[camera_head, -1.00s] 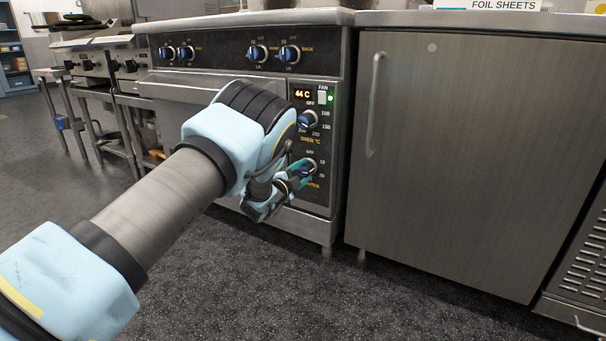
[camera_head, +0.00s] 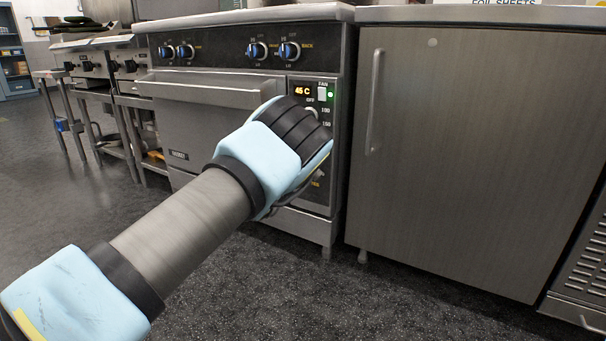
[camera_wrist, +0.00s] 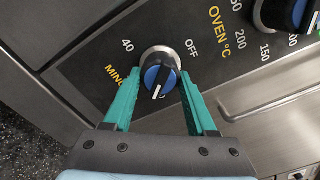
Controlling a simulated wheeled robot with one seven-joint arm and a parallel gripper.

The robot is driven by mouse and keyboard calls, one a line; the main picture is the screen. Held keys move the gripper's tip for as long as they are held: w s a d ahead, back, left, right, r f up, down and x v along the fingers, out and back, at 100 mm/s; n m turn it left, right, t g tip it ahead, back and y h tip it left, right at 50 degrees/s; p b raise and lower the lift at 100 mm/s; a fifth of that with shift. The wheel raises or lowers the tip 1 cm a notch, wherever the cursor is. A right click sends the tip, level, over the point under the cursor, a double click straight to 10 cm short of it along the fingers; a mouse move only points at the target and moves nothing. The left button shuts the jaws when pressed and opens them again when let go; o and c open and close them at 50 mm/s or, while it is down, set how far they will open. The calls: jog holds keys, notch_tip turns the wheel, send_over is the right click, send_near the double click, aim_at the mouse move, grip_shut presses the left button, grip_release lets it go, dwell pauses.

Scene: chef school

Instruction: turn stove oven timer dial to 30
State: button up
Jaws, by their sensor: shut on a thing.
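The timer dial (camera_wrist: 158,76) is a round knob with a silver rim, a blue and black face and a white pointer line. In the wrist view it sits between the two teal fingers of my gripper (camera_wrist: 160,88), which are shut on its sides. The white line points toward the bottom of that view, toward my palm. The "OFF" mark is up and right of the dial and "40" is up and left. The other timer numbers are hidden. In the head view my arm covers the timer dial and my fingers on the control panel (camera_head: 327,185) of the stove oven (camera_head: 205,125).
The oven temperature dial (camera_wrist: 289,12) is close beside the timer dial. Burner knobs (camera_head: 257,51) line the top of the stove. A steel cabinet (camera_head: 460,160) stands right of the stove. The dark floor (camera_head: 400,310) in front is clear.

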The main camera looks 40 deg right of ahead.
jog(key=m, duration=0.1)
jog(key=m+b, duration=0.1)
jog(key=m, duration=0.1)
jog(key=shift+f+m, duration=0.25)
jog(key=shift+m, duration=0.05)
jog(key=shift+m+b, duration=0.7)
jog(key=shift+m, duration=1.3)
jog(key=o, duration=1.4)
jog(key=shift+w+r, duration=0.1)
jog(key=shift+c, duration=0.2)
jog(key=shift+a, duration=0.15)
jog(key=p+v, duration=0.3)
jog(key=v, duration=0.7)
jog(key=shift+a, duration=0.3)
